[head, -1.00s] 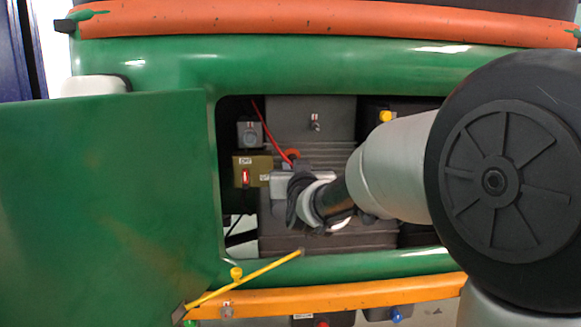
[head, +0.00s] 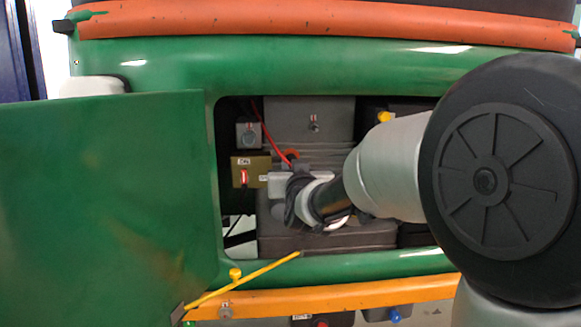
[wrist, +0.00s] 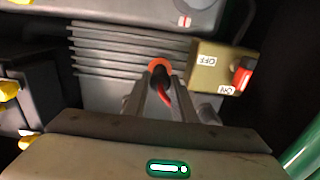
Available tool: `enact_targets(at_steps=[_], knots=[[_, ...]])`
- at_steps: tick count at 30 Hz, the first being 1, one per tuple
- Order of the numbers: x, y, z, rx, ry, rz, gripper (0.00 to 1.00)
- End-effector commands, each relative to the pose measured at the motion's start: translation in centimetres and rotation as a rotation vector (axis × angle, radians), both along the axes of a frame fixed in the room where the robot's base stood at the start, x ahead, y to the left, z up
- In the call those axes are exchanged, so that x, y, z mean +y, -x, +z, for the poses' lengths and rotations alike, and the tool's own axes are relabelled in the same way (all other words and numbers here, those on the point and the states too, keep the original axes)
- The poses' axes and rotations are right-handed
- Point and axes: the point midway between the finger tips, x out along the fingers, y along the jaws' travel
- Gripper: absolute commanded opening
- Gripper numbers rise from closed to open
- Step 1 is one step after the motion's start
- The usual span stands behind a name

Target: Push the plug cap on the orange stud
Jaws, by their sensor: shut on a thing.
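My gripper (wrist: 154,88) reaches into the open bay; in the wrist view its fingers are closed around a small dark cap (wrist: 158,75) with a red cable (wrist: 163,96) running from it between the fingers. An orange ring (wrist: 160,64), seemingly the orange stud's collar, shows right behind the cap against the ribbed grey housing. I cannot tell whether cap and stud touch or how far the cap is on. In the head view the orange part (head: 291,154) shows just above my wrist, with the red cable (head: 270,132) running up from it; the fingertips are mostly hidden.
An olive switch box (wrist: 212,70) with a red lever and ON/OFF labels stands close right of the fingers in the wrist view. The green door (head: 100,190) is open at left, with a yellow stay (head: 250,278) below the opening. Yellow-capped parts (wrist: 8,92) lie left.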

Motion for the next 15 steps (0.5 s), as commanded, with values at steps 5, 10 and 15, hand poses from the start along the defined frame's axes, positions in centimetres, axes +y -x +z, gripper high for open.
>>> enact_targets(at_steps=[5,10,15], knots=[[0.00,-0.12,0.03,-0.001,0.000,0.000,0.04],[0.00,-0.26,0.04,-0.001,0.000,0.000,0.04],[0.01,-0.39,0.04,-0.001,0.000,0.000,0.04]])
